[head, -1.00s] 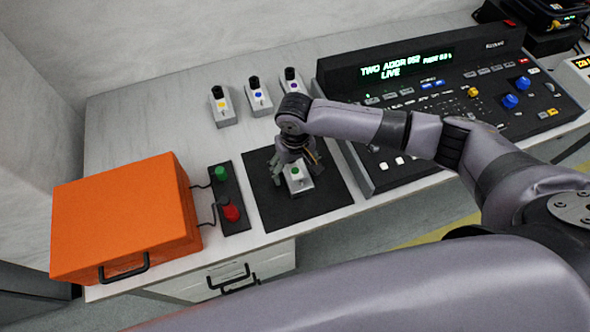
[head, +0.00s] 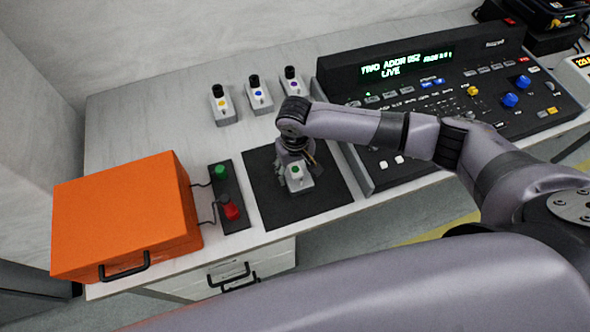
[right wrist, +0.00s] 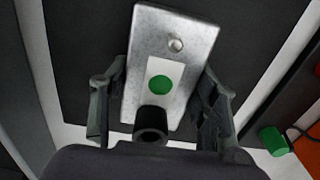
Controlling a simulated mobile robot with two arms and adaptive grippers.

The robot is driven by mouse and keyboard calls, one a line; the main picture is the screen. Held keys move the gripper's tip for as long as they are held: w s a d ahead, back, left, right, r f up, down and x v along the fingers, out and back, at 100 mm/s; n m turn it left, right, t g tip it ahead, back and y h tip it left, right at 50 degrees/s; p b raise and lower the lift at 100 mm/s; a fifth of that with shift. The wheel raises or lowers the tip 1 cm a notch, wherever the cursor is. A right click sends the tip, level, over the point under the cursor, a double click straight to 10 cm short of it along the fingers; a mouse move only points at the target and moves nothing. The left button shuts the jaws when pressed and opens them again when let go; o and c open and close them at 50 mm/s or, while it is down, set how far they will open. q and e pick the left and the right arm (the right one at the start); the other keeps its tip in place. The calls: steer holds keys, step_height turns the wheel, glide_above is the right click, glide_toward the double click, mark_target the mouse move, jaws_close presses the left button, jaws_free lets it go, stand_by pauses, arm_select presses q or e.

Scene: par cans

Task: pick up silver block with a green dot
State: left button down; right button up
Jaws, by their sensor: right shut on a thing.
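The silver block with a green dot (head: 298,181) sits on the black mat (head: 327,193) in the head view. In the right wrist view the silver block (right wrist: 176,45) shows its green dot on a white label, a small metal stud and a black knob. My right gripper (head: 295,168) is over the block from behind, with its fingers shut on the block's two sides. In the right wrist view the right gripper (right wrist: 160,108) has one finger on each side of the block, near the knob. My left gripper is not in view.
Three similar silver blocks with yellow (head: 222,106), blue (head: 259,96) and purple (head: 292,82) dots stand behind. An orange case (head: 128,217) and a panel with green and red buttons (head: 228,197) are left. A black console (head: 440,100) stands right.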

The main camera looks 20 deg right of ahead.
steer(key=c, duration=0.7)
steer(key=shift+c, duration=0.3)
steer(key=shift+w+r, duration=0.1)
